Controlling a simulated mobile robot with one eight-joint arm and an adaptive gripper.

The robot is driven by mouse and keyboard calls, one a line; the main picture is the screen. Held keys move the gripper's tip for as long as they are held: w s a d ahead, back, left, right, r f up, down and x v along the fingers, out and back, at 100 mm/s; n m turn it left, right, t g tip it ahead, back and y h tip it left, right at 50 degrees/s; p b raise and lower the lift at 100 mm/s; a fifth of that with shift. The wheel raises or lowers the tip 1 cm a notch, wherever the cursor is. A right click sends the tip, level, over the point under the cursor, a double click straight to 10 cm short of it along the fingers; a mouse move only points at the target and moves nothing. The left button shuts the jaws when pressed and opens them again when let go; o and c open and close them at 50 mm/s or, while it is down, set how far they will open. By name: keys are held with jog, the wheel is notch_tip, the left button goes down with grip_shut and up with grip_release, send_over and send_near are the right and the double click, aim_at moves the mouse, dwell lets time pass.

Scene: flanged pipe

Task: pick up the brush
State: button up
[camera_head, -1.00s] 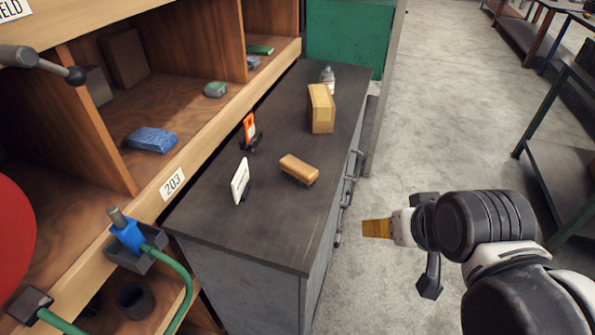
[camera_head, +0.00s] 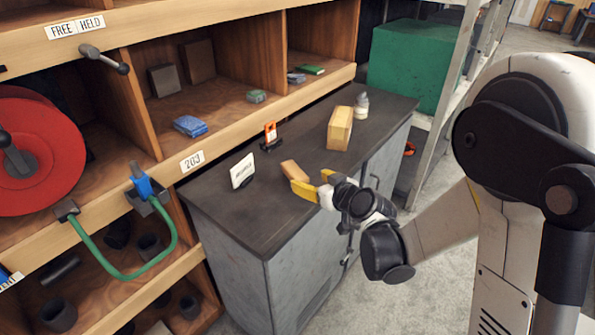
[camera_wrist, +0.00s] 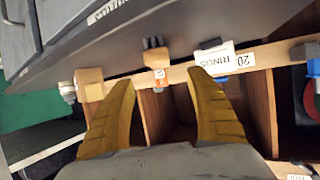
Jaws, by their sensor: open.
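The brush (camera_head: 293,170), a tan wooden block, lies on the dark cabinet top. Its front end is partly hidden behind my gripper's fingers in the head view. In the wrist view it shows as a small brown block (camera_wrist: 154,57) beyond and between the fingertips. My gripper (camera_head: 312,183) has yellow fingers, is open and empty, and is close to the brush on its near right side. The spread fingers also show in the wrist view (camera_wrist: 161,76). I cannot tell the exact gap to the brush.
Wooden shelving (camera_head: 235,119) borders the far side of the cabinet top (camera_head: 262,216).

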aim_at(294, 173)
jog(key=shift+w+a+f, duration=0.25)
jog(key=shift+a+f, duration=0.1)
jog(key=shift+f, duration=0.1)
jog(key=b+x, duration=0.1)
jog(key=x, duration=0.4)
jog(key=shift+a, duration=0.1)
jog(key=x, duration=0.1)
jog(key=b+x, duration=0.1)
jog(key=x, duration=0.1)
jog(key=b+x, duration=0.1)
jog(key=x, duration=0.1)
jog(key=shift+w, duration=0.4)
jog(key=shift+s+d+r, duration=0.1)
jog(key=shift+d, duration=0.1)
grip_shut()
